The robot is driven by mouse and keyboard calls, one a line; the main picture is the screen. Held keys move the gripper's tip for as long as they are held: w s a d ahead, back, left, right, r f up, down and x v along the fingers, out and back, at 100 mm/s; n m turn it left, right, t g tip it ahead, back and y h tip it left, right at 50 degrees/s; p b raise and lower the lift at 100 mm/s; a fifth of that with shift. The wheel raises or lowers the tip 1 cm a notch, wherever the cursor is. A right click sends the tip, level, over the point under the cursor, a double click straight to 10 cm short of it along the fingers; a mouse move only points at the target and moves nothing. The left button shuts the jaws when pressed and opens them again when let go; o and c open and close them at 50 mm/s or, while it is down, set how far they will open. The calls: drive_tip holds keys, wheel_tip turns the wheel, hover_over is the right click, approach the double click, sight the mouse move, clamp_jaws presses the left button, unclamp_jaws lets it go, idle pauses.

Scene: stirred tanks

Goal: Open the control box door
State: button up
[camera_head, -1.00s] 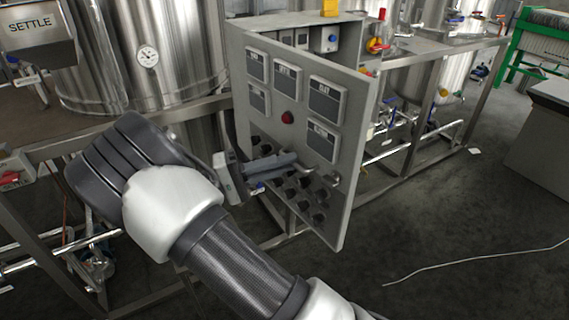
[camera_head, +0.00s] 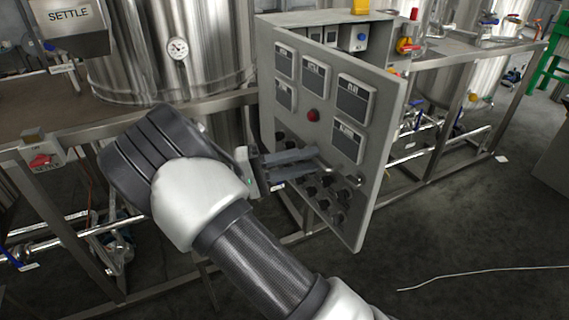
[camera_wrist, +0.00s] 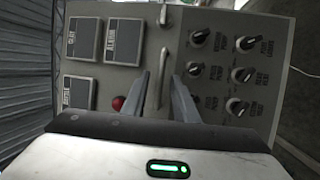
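The control box door (camera_head: 327,130) is a grey panel with square displays, a red button (camera_head: 313,115) and several black knobs. It stands swung out from the control box (camera_head: 290,20), whose inside shows behind it. A metal handle (camera_wrist: 163,78) is on the door face; in the head view the handle (camera_head: 322,164) is partly hidden by my fingers. My gripper (camera_head: 316,163) is in front of the door, its two fingers apart. In the wrist view my gripper (camera_wrist: 164,85) has a finger on each side of the handle; I cannot tell whether they touch it.
Steel tanks (camera_head: 190,60) and a metal frame stand behind and left. A red and yellow switch (camera_head: 409,40) sits right of the box. The floor (camera_head: 455,240) right of the door is mostly clear, with a pale cable (camera_head: 480,276) on it.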

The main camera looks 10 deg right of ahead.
drive_tip(key=a+f, duration=0.3)
drive_tip(key=a, duration=1.4)
drive_tip(key=shift+s, duration=0.35)
